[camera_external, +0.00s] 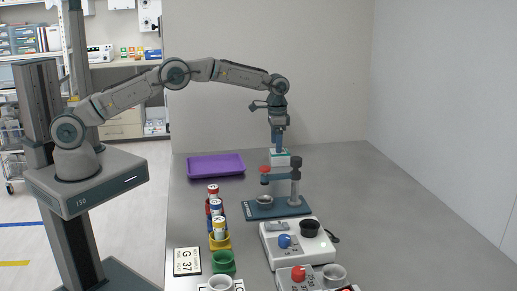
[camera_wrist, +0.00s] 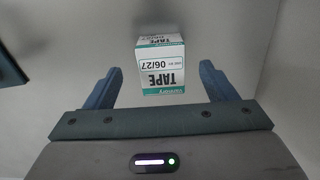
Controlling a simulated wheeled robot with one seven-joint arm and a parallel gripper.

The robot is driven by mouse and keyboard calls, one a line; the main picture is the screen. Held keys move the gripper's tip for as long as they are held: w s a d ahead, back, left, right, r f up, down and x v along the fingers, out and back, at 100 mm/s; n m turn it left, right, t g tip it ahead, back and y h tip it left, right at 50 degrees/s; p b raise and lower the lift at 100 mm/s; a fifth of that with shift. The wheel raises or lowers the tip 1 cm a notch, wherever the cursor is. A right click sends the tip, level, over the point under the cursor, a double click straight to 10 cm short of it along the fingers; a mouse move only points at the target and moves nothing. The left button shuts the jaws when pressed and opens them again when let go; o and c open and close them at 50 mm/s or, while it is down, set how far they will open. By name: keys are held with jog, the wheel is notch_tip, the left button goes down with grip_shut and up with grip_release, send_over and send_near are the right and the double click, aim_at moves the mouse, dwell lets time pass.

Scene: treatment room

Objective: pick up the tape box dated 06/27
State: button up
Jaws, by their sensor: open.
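The tape box (camera_wrist: 161,68) is white with a green band and shows "TAPE" and "06/27", upside down in the wrist view. It stands on the grey table, and in the external view the box (camera_external: 280,159) is at the back, behind the stand with the red knob. My gripper (camera_wrist: 160,80) is open, with one blue finger on each side of the box and a gap to each. In the external view my gripper (camera_external: 279,147) points down right at the box. Whether the fingers touch it is hidden there.
A blue-based stand (camera_external: 278,208) with a post is just in front of the box. A purple tray (camera_external: 215,166) lies to the left. Several capped bottles (camera_external: 217,207), a white device (camera_external: 298,243) and a "G 37" card (camera_external: 187,261) are nearer. The table's right side is clear.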

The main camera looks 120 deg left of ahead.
aim_at(277, 155)
jog(key=shift+a+f+p, duration=0.15)
jog(key=shift+f+p, duration=0.7)
jog(key=shift+f, duration=2.25)
jog(key=c, duration=1.1)
